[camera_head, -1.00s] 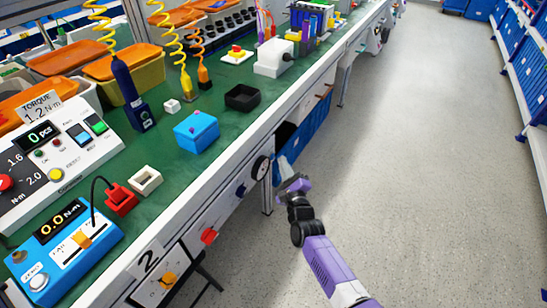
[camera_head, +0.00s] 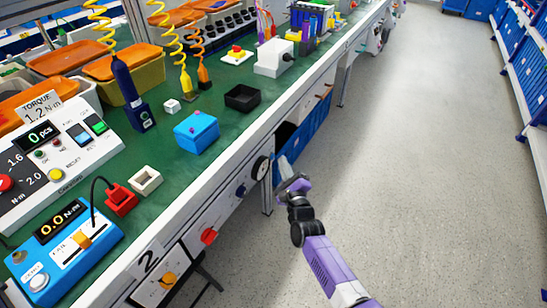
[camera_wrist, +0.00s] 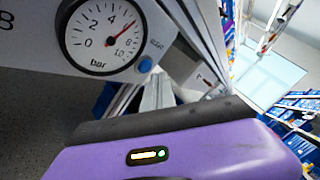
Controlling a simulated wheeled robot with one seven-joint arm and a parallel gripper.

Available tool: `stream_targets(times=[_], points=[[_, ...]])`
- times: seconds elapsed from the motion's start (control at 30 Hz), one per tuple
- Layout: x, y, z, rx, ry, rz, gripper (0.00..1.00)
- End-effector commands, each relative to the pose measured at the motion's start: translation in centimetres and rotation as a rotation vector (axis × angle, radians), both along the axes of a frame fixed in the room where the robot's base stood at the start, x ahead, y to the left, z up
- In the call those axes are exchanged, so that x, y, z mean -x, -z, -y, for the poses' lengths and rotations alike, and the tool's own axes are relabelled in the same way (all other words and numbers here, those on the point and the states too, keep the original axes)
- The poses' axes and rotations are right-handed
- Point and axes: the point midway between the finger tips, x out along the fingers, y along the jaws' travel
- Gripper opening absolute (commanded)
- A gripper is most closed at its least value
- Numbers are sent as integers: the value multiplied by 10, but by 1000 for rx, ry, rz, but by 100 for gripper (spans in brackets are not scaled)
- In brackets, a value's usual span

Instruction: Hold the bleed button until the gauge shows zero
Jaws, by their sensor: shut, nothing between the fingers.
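The round pressure gauge (camera_wrist: 102,38) fills the upper left of the wrist view, marked in bar. Its red needle points up and right, past the 4, well away from 0. A round blue button (camera_wrist: 145,65), with small lettering beside it, sits at the gauge's lower right; nothing is touching it in this view. The gauge also shows on the bench's front rail in the head view (camera_head: 261,167); the button is not clear there. My gripper (camera_head: 294,184) is shut and empty, right of and slightly below the gauge. Its purple body crosses the lower wrist view.
The green bench top (camera_head: 168,160) above holds boxes and controllers. A blue bin (camera_head: 306,125) is under the bench. The floor to the right is clear.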

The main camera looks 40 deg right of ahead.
Motion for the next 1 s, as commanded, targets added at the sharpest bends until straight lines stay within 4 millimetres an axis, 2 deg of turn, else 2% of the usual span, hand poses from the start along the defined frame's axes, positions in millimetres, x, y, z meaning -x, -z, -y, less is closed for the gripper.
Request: stream_targets(times=[0.67, 1.0], points=[[0, 0, 0, 0, 0, 0, 0], [-8, 0, -3, 0, -1, 1, 0]])
